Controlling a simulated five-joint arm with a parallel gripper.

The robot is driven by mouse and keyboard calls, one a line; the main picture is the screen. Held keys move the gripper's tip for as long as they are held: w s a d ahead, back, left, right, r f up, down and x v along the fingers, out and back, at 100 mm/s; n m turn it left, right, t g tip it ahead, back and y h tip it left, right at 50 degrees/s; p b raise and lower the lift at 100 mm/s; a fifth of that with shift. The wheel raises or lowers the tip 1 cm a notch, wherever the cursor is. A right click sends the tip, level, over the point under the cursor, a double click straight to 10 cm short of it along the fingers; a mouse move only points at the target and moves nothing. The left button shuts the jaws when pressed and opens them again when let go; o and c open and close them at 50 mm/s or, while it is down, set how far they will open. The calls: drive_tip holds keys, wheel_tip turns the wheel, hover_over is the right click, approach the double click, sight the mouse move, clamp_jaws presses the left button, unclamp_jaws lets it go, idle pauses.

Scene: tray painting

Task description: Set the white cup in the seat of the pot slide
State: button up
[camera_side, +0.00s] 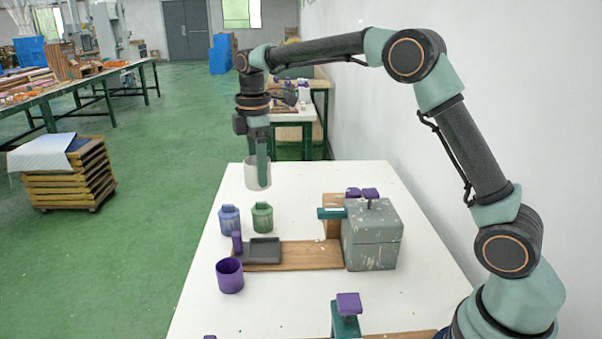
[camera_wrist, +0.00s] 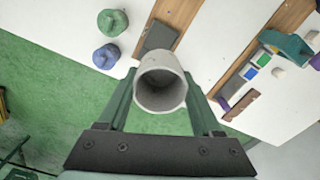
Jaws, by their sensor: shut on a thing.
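The white cup (camera_side: 252,178) is between the fingers of my gripper (camera_side: 263,172), near the table's far left corner. In the wrist view my gripper (camera_wrist: 160,103) is shut on the cup (camera_wrist: 160,82), whose open mouth faces the camera. I cannot tell its height above the table. The pot slide's dark grey seat (camera_side: 262,251), shallow and empty, lies on a wooden board (camera_side: 312,256) with an upright purple handle (camera_side: 237,242) at its left. The seat also shows in the wrist view (camera_wrist: 160,37), just past the cup.
A blue pot (camera_side: 229,219) and a green pot (camera_side: 262,217) stand between cup and slide. A purple cup (camera_side: 229,277) stands in front of the slide. A teal stand (camera_side: 345,320) is nearer. The far table area is clear.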

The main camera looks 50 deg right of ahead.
wheel_tip(320, 180, down, 18)
drive_tip(key=shift+f, duration=0.15)
idle(0.3)
drive_tip(key=o, duration=1.5)
drive_tip(key=shift+f, duration=0.1)
drive_tip(key=shift+c, duration=0.2)
